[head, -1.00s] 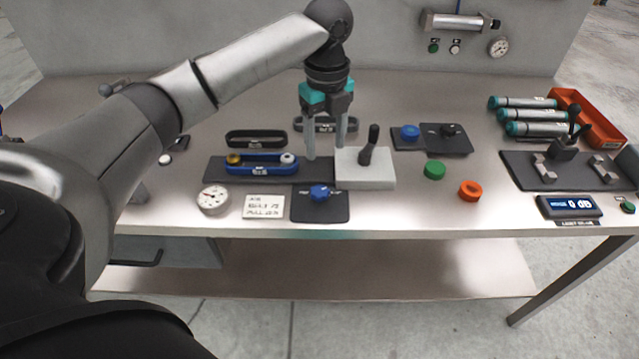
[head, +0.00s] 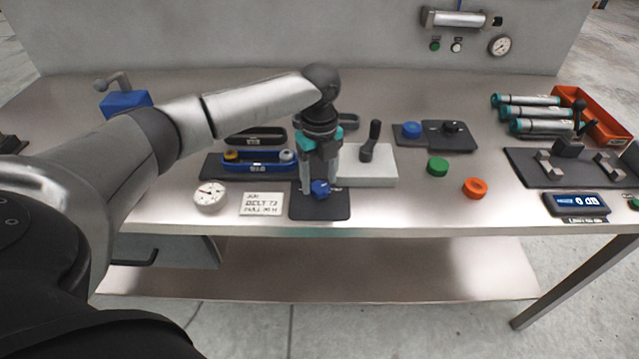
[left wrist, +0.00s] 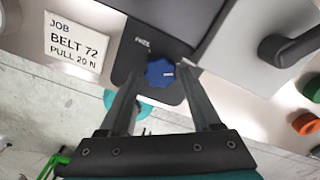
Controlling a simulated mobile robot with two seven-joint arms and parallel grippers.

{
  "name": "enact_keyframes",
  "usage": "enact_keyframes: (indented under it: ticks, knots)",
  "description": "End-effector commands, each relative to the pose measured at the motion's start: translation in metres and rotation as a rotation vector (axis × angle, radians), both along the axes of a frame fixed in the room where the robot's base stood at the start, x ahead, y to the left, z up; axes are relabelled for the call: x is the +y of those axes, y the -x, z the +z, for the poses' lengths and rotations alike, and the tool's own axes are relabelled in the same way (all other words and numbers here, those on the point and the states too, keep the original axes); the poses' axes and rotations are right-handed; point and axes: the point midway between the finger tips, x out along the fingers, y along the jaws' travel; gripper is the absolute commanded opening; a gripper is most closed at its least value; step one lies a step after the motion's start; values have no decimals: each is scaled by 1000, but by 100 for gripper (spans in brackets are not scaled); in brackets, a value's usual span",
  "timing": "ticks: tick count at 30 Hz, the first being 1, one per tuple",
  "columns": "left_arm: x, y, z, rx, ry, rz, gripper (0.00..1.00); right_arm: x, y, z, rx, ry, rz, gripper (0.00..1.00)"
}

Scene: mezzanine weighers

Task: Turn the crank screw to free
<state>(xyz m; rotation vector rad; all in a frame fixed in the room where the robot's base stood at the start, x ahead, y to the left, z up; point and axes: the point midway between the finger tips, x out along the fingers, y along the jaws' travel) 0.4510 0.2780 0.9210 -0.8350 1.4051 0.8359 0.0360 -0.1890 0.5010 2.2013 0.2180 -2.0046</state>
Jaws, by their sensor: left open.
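A blue lobed knob (head: 320,187), which I take for the crank screw, sits on a dark plate (head: 333,208) near the table's front edge. In the left wrist view the knob (left wrist: 161,74) shows a white pointer mark toward the right, and the plate (left wrist: 124,62) has small lettering near its upper left, too small to read surely. My left gripper (head: 320,189) is open, pointing down at the knob. In the wrist view its fingers (left wrist: 158,78) stand on either side of the knob, with gaps visible. The black crank handle (head: 370,141) stands on a pale block (head: 372,175) to the right. My right gripper is out of view.
A gauge (head: 210,196) and a job card (head: 262,204) lie to the left. A blue belt loop (head: 258,167) is behind. Green (head: 437,167) and orange (head: 475,188) knobs lie right, with clear table around them. A display (head: 575,203) is farther right.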

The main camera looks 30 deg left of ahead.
Motion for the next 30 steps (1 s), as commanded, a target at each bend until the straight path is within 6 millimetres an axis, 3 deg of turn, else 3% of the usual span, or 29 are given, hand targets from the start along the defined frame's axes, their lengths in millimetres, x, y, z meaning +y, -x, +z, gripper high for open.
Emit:
enact_keyframes:
  ticks: [4, 13, 30]
  knots:
    - [0, 0, -11, -1, 0, 0, 65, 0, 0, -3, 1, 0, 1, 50]
    - [0, 0, -12, -1, 0, 0, 65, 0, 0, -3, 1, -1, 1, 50]
    - [0, 0, -12, 0, -1, 0, 1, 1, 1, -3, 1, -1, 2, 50]
